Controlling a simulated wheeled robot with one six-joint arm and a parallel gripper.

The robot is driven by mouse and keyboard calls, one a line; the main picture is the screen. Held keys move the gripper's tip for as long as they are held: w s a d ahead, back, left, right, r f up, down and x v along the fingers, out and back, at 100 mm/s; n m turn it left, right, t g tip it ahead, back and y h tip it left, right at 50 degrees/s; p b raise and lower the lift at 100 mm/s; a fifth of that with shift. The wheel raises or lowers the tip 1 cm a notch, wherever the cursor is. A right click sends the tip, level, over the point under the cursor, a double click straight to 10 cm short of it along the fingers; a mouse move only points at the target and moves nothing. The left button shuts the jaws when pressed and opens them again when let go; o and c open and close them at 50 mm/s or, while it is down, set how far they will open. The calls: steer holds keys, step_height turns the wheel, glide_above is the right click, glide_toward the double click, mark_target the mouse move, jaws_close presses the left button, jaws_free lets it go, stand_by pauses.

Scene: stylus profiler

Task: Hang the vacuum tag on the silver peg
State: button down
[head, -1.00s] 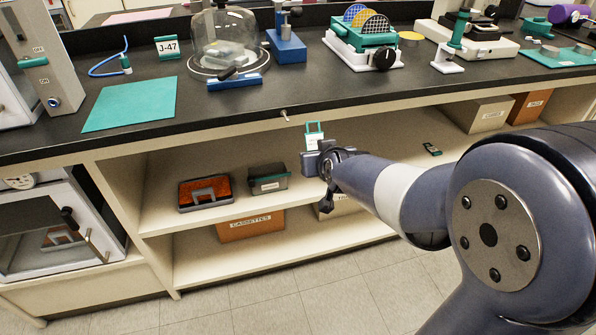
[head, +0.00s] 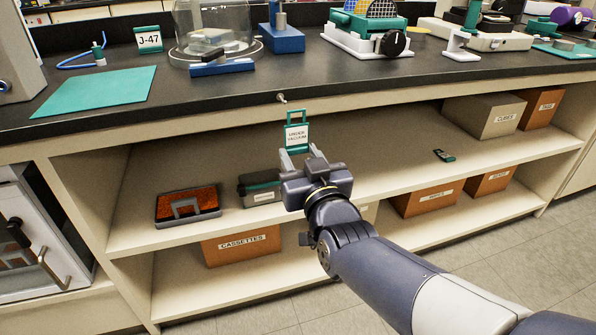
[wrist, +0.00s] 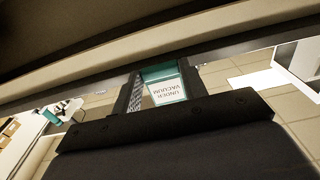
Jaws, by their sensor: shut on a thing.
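The vacuum tag (head: 297,134) is a white card reading "UNDER VACUUM" in a green frame with an open loop handle at its top. My gripper (head: 297,155) is shut on the tag's lower part and holds it upright in front of the shelf opening. The silver peg (head: 282,97) sticks out from the bench's front edge. The tag's loop is just below the peg and slightly right of it in the head view, apart from it. The tag also shows in the wrist view (wrist: 165,85) between the fingers, with its text inverted. The peg is not clear in the wrist view.
The black bench top (head: 235,85) overhangs the shelves. A bell jar (head: 215,35) and a green mat (head: 95,92) stand on it. An orange tray (head: 188,203) and a grey box (head: 258,188) sit on the shelf left of my gripper.

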mark_target(293, 144)
steer(key=shift+s, duration=0.15)
steer(key=shift+f+b, duration=0.1)
steer(key=shift+b, duration=0.3)
steer(key=b+x, duration=0.1)
steer(key=x, duration=0.1)
steer(key=shift+w+a+f, duration=0.1)
steer(key=shift+w, duration=0.3)
steer(key=shift+x, duration=1.15)
steer(key=shift+b, duration=0.55)
steer(key=shift+b+x, duration=0.45)
steer(key=shift+x, duration=1.5)
steer(key=shift+f+b, duration=0.5)
steer(key=shift+b, duration=0.05)
